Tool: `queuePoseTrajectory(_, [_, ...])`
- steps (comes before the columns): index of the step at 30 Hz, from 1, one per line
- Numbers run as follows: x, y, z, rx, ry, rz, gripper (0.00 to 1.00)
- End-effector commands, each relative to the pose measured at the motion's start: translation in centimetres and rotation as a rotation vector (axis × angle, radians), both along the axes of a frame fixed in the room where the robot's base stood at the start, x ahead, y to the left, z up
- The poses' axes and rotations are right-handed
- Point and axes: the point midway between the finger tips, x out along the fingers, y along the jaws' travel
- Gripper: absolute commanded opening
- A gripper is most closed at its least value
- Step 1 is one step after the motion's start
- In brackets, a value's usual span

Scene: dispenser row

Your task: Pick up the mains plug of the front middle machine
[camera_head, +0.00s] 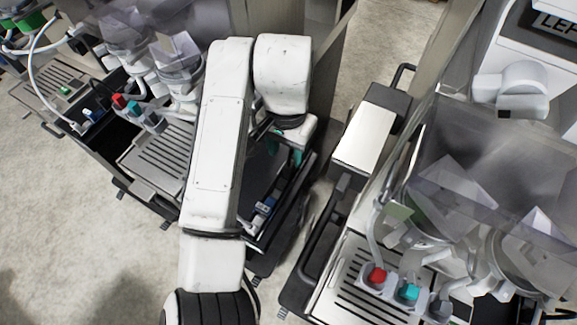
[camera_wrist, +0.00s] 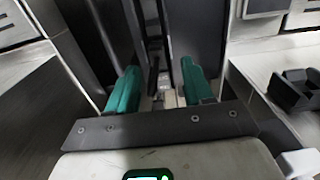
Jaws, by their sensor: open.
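My gripper (camera_head: 286,150) hangs at the end of my arm, over a dark recess between two machines. In the wrist view its two green fingers (camera_wrist: 160,70) stand apart. A small pale piece and a dark upright strip (camera_wrist: 154,72) show between them. I cannot tell whether either belongs to the mains plug, and I cannot make out the plug for certain in either view. A dark tray (camera_head: 285,212) with small blue and white parts lies below the gripper, largely hidden by my arm. I cannot tell which machine is the front middle one.
A dispenser with clear hoppers (camera_head: 178,62) and a slotted drip tray (camera_head: 160,152) stands left. Another clear-hopper machine (camera_head: 440,150), with red and teal taps, stands close on the right. A dark box with a pale top (camera_head: 364,137) stands beside it. Bare floor (camera_head: 75,225) lies lower left.

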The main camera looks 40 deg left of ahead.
Motion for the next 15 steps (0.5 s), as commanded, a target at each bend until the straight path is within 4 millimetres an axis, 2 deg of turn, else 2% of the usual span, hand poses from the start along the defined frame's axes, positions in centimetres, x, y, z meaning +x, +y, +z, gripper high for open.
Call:
queuePoseTrajectory(5, [0.0, -0.2, -1.5, -0.001, 0.001, 0.000, 0.51])
queuePoseTrajectory(12, [0.1, -0.3, -4.8, 0.000, 0.001, 0.000, 0.51])
queuePoseTrajectory(15, [0.1, -0.3, -5.4, 0.001, -0.001, 0.000, 0.51])
